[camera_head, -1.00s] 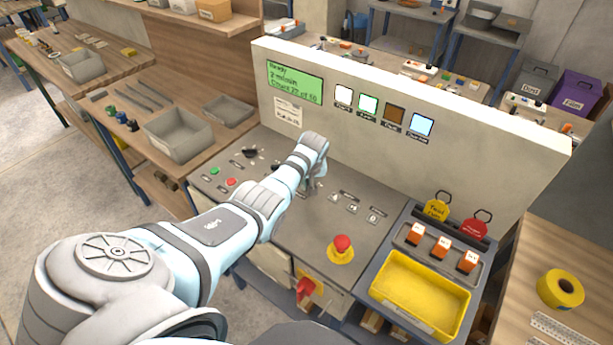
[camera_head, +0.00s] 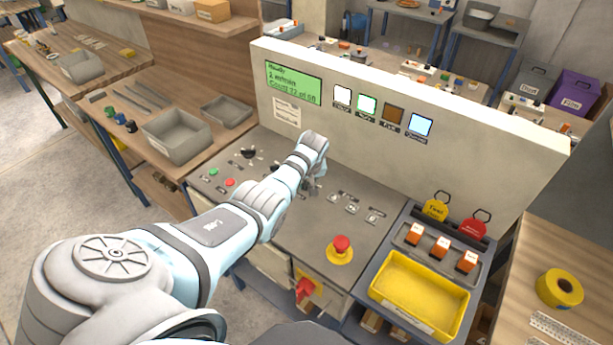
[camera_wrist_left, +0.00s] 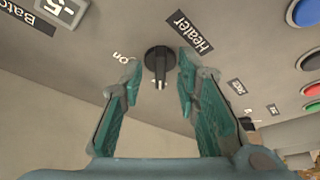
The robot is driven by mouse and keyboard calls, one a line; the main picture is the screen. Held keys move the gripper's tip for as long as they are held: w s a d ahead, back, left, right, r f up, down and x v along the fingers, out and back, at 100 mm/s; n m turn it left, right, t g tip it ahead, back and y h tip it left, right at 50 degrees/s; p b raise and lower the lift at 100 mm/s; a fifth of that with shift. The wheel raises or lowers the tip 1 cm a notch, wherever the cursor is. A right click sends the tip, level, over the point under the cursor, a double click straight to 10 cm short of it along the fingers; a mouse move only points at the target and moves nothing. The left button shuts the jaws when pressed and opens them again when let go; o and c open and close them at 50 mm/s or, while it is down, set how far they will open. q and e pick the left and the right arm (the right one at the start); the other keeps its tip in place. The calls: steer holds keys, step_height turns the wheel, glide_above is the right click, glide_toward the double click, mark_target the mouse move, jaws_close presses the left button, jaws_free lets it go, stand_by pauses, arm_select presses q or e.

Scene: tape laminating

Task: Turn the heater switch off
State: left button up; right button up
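The heater switch (camera_wrist_left: 158,62) is a black round knob with a light pointer mark, in the left wrist view. The knob's pointer is toward the bottom of that view. My left gripper (camera_wrist_left: 160,78) is open, with one teal-padded finger on each side of the knob and visible gaps. In the head view, my left gripper (camera_head: 314,186) is low over the panel (camera_head: 290,225), and my arm hides the switch. My right gripper is not in view.
A red emergency button (camera_head: 342,243) stands on the panel's front right. A tall upright wall with a green display (camera_head: 295,82) and several lamps rises behind the panel.

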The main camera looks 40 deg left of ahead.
arm_select(q)
steer(key=v, duration=1.2)
steer(key=shift+a, duration=0.1)
